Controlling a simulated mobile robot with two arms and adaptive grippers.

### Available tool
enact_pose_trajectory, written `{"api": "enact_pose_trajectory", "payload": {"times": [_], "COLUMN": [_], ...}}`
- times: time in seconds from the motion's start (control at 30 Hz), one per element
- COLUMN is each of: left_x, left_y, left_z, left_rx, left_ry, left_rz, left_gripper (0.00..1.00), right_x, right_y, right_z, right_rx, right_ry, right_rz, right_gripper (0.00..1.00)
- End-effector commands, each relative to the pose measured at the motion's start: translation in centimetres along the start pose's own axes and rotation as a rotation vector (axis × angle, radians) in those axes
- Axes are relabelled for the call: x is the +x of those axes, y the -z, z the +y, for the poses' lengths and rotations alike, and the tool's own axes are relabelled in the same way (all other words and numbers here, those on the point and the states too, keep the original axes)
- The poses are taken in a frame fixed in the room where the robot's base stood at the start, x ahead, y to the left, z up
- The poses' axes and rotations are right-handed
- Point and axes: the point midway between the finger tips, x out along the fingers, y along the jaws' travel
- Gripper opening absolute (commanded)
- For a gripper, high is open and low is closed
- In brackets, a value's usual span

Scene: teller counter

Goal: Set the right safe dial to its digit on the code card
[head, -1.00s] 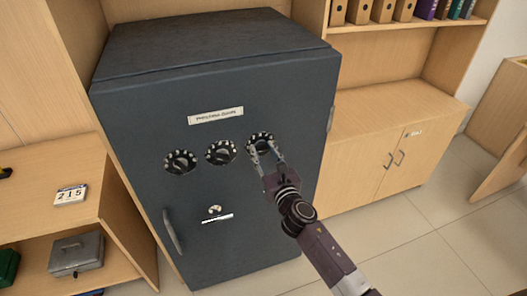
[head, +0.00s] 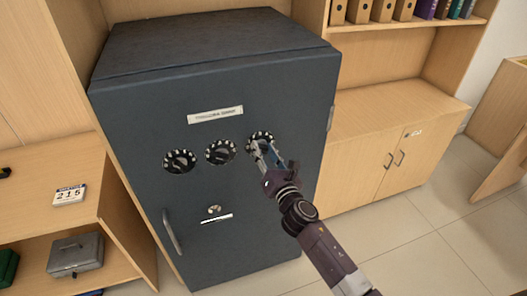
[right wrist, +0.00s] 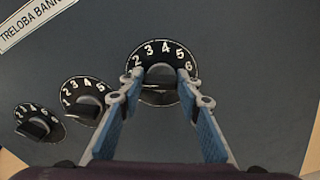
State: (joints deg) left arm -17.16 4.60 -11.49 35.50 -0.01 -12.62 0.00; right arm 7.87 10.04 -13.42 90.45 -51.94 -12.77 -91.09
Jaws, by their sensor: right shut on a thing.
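The code card (head: 70,195) on the left shelf unit reads 215. The grey safe (head: 140,125) has a row of three black dials with white digits. My right gripper (head: 257,148) is shut on the knob of the right dial (head: 261,135). In the right wrist view its two fingers (right wrist: 158,80) flank that knob, and the dial (right wrist: 160,52) shows 2, 3, 4, 5, 6 along its upper arc, with 3 and 4 near the top. The lower part of this dial is hidden. My left gripper is out of view.
The middle dial (head: 220,152) and left dial (head: 179,162) sit close to the left of my gripper. A wooden cabinet (head: 385,130) stands right of the safe.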

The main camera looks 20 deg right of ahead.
Motion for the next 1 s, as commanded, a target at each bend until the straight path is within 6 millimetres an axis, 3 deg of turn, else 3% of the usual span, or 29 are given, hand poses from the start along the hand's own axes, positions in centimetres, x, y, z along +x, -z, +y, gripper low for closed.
{"api": "enact_pose_trajectory", "payload": {"times": [1.0], "left_x": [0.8], "left_y": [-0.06], "left_z": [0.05], "left_rx": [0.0], "left_ry": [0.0], "left_rz": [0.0], "left_gripper": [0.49], "right_x": [-0.03], "right_y": [0.06], "right_z": [-0.43], "right_rx": [0.97], "right_ry": [0.002], "right_rz": [0.0], "right_gripper": [0.07]}}
